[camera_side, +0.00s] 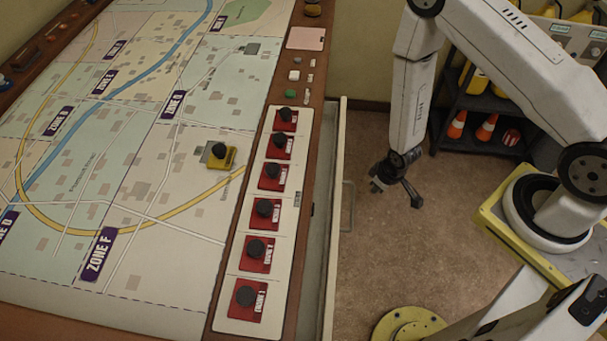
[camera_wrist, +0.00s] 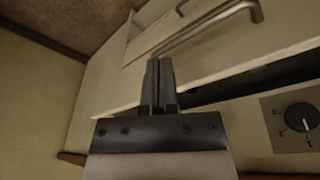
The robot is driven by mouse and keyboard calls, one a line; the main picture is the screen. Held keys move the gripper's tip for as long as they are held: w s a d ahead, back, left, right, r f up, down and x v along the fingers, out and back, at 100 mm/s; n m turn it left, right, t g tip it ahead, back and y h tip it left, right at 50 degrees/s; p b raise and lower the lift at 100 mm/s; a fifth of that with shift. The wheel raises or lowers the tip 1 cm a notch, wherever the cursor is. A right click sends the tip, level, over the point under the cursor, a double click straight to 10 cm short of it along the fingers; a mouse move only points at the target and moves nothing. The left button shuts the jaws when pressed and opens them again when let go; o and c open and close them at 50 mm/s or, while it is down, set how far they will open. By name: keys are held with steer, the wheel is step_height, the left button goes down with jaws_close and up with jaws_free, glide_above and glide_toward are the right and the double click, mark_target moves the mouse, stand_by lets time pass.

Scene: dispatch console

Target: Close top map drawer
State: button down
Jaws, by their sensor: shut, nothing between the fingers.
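The top map drawer (camera_side: 334,215) stands partly open on the right side of the map table, with a pale front edge and a narrow strip of its inside showing. Its metal handle (camera_side: 348,207) sticks out over the floor side. In the wrist view the cream drawer front (camera_wrist: 225,68) and its bar handle (camera_wrist: 205,27) lie just beyond my fingers. My gripper (camera_wrist: 159,66) is shut and empty, its fingertips close to the drawer front; contact cannot be told. In the side view my gripper (camera_side: 396,178) is to the right of the handle, apart from it in the picture.
The map table (camera_side: 120,180) carries a row of red blocks with black knobs (camera_side: 265,212) along its right edge. A panel with a black dial (camera_wrist: 301,117) shows in the wrist view. Traffic cones (camera_side: 457,124) stand on a dark shelf behind my arm.

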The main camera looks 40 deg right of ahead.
steer(key=s+a+r+n+y, duration=0.2)
steer(key=s+a+n, duration=0.5)
steer(key=n, duration=0.4)
steer(key=s+a+r+n+g+y, duration=0.1)
steer(key=s+a+r+n+y, duration=0.2)
steer(key=s+n, duration=0.7)
steer(key=a+n+y, duration=0.2)
steer(key=a, duration=0.2)
steer(key=shift+s+a+n+g, duration=0.2)
steer(key=shift+a+n+g, duration=0.1)
steer(key=w+a+f, duration=0.3)
steer(key=a+f, duration=0.5)
steer(key=shift+w+a, duration=0.25)
steer(key=shift+a, duration=0.15)
steer(key=shift+w, duration=0.1)
